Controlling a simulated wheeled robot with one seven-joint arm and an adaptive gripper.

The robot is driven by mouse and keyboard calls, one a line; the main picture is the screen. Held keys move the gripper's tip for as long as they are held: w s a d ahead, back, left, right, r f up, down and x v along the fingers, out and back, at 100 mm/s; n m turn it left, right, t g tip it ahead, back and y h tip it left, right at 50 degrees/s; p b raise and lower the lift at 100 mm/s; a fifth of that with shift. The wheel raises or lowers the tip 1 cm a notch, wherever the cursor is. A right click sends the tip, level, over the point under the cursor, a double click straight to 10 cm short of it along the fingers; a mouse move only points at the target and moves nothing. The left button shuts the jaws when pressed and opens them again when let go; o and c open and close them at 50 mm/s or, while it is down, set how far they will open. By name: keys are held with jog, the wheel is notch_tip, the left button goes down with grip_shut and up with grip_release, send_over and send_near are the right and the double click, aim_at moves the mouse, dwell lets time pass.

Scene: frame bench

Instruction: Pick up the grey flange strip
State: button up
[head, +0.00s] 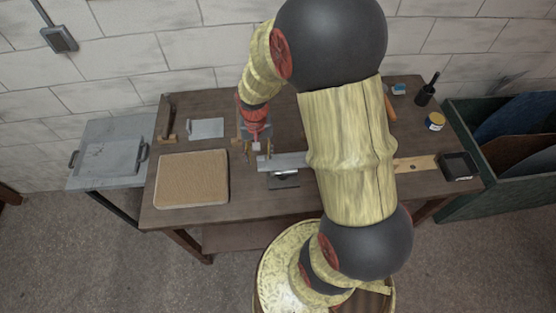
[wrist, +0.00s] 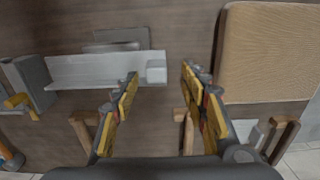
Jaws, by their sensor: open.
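The grey flange strip (head: 285,161) lies on the bench near its front edge, right of the tan board, with a small dark grey block under or beside it. Its right part is hidden behind my arm. In the wrist view the strip (wrist: 100,72) is long and pale grey, with a small light block (wrist: 156,71) at its right end. My gripper (head: 257,150) is open near the strip's left end in the head view. In the wrist view its fingers (wrist: 160,82) are apart, with the strip's end near the left fingertip. Nothing is held.
The tan board (head: 191,180) lies at the bench's left. A light sheet (head: 206,128) and a wooden-handled tool (head: 168,122) lie behind it. A wooden strip (head: 417,163), black tray (head: 459,166), tin (head: 435,121) and dark cup (head: 425,95) are at right. A green bin (head: 480,190) adjoins the bench.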

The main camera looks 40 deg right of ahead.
aim_at(261, 159)
jog(key=f, duration=0.4)
jog(key=shift+s+d, duration=0.1)
jog(key=shift+s, duration=0.25)
jog(key=shift+c, duration=0.7)
grip_shut()
